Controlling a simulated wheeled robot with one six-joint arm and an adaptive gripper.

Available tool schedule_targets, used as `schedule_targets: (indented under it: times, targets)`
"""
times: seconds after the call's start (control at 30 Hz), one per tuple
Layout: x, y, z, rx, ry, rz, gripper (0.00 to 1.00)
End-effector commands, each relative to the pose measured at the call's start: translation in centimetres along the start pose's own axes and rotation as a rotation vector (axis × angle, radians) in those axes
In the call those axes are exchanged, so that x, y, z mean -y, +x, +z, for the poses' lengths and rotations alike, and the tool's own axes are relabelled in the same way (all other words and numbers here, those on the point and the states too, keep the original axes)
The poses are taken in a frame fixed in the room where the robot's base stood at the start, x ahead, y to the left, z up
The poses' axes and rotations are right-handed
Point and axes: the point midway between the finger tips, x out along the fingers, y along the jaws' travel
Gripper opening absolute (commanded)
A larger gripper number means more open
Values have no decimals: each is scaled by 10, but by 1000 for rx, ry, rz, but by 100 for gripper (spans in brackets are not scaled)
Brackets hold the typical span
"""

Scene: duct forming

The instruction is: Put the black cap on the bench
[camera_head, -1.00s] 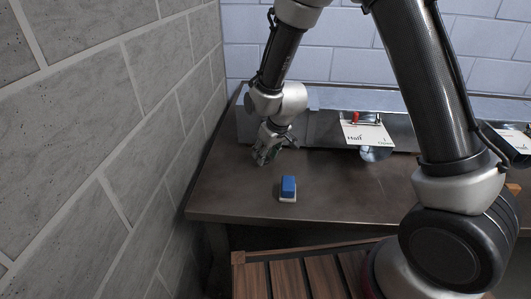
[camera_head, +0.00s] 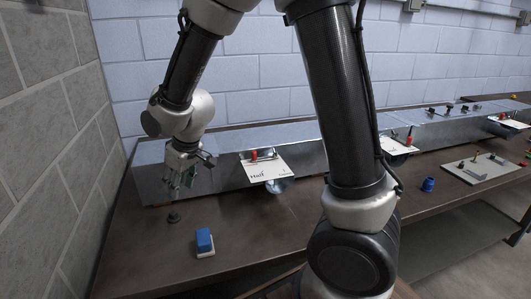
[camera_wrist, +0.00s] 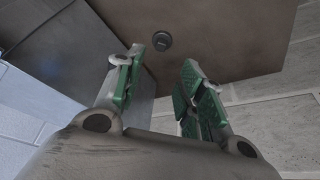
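The black cap (camera_head: 173,217) stands on the bench (camera_head: 300,215) near its left end, in front of the metal duct. It also shows in the wrist view (camera_wrist: 162,41), beyond and between my fingertips. My gripper (camera_head: 188,180) is just above and behind the cap, apart from it. In the wrist view my gripper (camera_wrist: 160,72) has its green-padded fingers spread, with nothing between them.
A blue and white block (camera_head: 204,242) lies on the bench close to the cap. The metal duct (camera_head: 300,135) runs along the back, with white cards on it. A blue cup (camera_head: 428,184) and a white board (camera_head: 486,168) are at right. A grey wall (camera_head: 50,150) bounds the left.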

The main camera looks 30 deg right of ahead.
Motion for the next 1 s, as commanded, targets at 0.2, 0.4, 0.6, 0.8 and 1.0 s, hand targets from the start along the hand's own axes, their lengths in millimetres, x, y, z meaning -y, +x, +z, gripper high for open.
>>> schedule_targets:
  times: [0.2,0.4,0.6,0.8,1.0]
  targets:
    - [-50,-78,30,-12,117,45,39]
    - [-97,-188,119,-10,315,122,39]
    - [-100,-254,208,-3,475,187,39]
    - [-91,-274,249,3,546,215,39]
    - [-90,-276,252,7,552,216,39]
